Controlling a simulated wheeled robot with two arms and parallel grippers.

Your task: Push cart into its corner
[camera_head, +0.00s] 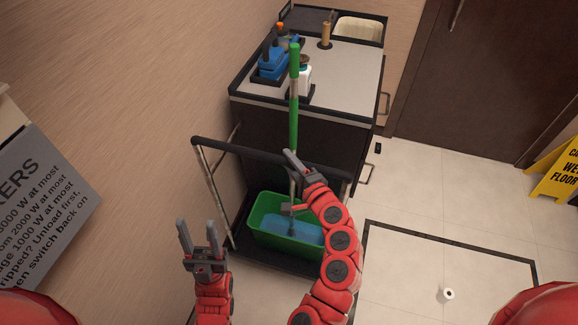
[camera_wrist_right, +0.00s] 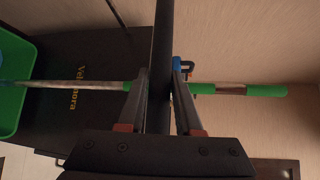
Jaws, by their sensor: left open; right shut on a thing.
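The cart (camera_head: 300,145) is a dark cabinet with a light grey top, standing against the wood-panelled wall. Its black push handle (camera_head: 240,151) crosses its near end on metal posts, and it also shows as a dark bar in the right wrist view (camera_wrist_right: 163,40). My right gripper (camera_head: 291,166) is shut on this handle right of its middle; in the right wrist view its fingers (camera_wrist_right: 160,95) lie on both sides of the bar. My left gripper (camera_head: 196,236) is open and empty, left of the cart's near end and apart from the handle.
A green bucket (camera_head: 262,205) with blue water and a green-handled mop (camera_head: 294,110) ride on the cart. Bottles stand on top. A dark outline (camera_head: 450,241) marks the floor at right, with a white roll (camera_head: 446,295) inside it. A yellow sign (camera_head: 556,172) stands far right. A grey notice board (camera_head: 45,215) is left.

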